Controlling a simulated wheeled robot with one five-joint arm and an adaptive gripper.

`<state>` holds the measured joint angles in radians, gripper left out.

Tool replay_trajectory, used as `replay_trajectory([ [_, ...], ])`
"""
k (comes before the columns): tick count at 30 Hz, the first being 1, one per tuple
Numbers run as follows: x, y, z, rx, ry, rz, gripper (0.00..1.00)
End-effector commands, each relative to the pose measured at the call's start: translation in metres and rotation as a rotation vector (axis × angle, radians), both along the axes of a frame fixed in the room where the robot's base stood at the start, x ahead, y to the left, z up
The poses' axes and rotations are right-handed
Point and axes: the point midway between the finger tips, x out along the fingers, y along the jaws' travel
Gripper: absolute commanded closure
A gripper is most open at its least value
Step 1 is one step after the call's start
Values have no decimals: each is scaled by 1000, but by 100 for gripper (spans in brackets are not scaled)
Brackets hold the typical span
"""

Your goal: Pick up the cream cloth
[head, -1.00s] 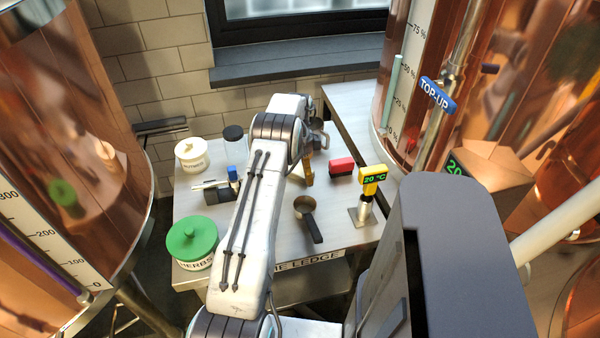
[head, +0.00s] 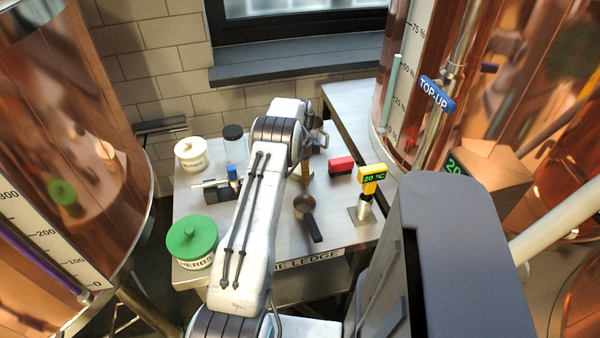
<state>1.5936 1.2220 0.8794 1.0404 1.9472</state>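I cannot make out the cream cloth; it may be hidden behind my arm. My arm reaches over the steel ledge table (head: 262,265) and bends down at its far end. My gripper (head: 314,142) shows only in part there, beyond the arm's bend. Whether its fingers are open or shut, or hold anything, does not show. A narrow brownish thing (head: 305,173) stands just below that end, partly covered; I cannot tell what it is.
On the table are a green-lidded herbs jar (head: 192,240), a cream lidded jar (head: 191,154), a dark-lidded jar (head: 233,134), a red block (head: 341,165), a dark scoop (head: 308,217) and a yellow thermometer stand (head: 371,178). Copper vessels (head: 75,150) flank it.

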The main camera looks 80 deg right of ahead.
Motion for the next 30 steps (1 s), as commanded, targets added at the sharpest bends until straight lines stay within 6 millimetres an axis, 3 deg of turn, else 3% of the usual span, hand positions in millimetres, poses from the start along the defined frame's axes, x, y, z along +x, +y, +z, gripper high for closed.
replay_trajectory([
  [6,0,0,0,0,0,0,64],
  [17,0,0,4,-1,-1,0,66],
  [23,0,-1,20,-3,0,0,66],
  [27,0,-1,44,-5,0,0,66],
  [30,-17,10,52,0,0,-5,66],
])
